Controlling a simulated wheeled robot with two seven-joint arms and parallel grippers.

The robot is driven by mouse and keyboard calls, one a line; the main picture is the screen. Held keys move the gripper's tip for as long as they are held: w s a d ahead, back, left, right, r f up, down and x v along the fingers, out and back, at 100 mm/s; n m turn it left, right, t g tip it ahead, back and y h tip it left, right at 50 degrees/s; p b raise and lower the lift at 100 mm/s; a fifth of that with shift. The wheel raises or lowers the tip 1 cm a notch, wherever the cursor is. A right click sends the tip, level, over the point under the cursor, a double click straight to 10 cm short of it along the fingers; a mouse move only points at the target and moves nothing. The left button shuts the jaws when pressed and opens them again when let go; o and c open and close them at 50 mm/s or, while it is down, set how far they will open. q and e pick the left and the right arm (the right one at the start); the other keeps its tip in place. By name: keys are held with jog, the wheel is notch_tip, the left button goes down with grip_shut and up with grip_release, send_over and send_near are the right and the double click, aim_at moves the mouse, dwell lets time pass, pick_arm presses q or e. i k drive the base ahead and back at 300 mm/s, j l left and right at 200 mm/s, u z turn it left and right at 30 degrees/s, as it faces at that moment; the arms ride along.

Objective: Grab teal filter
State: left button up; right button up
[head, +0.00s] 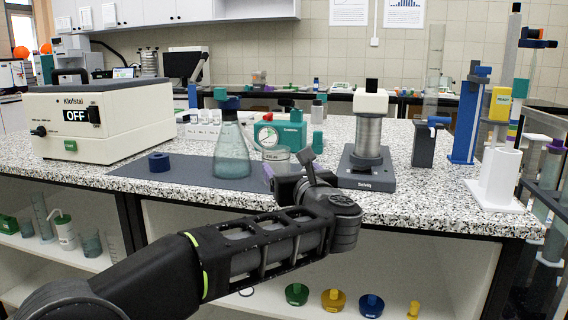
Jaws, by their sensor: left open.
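No part is plainly labelled as the teal filter. Teal things on the speckled bench are a boxy unit with a round dial (292,134) and a small teal cylinder (317,141) to its right. A greenish-teal conical flask (232,160) with a blue top stands on the grey mat. My left gripper (296,168) is at the bench's front edge, in front of the dial unit and a metal sieve ring (276,154). It is open; its far side is partly hidden by my wrist. Something purple shows just left of it. My right gripper is out of view.
A cream box marked OFF (104,122) stands at left, with a dark blue ring (159,162) on the mat (190,170). Right of my gripper stand a dark-based shaker with a metal cylinder (368,140), then a blue stand (466,130) and a white holder (497,180).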

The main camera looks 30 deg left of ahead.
aim_at(219, 94)
jog(key=u, duration=1.5)
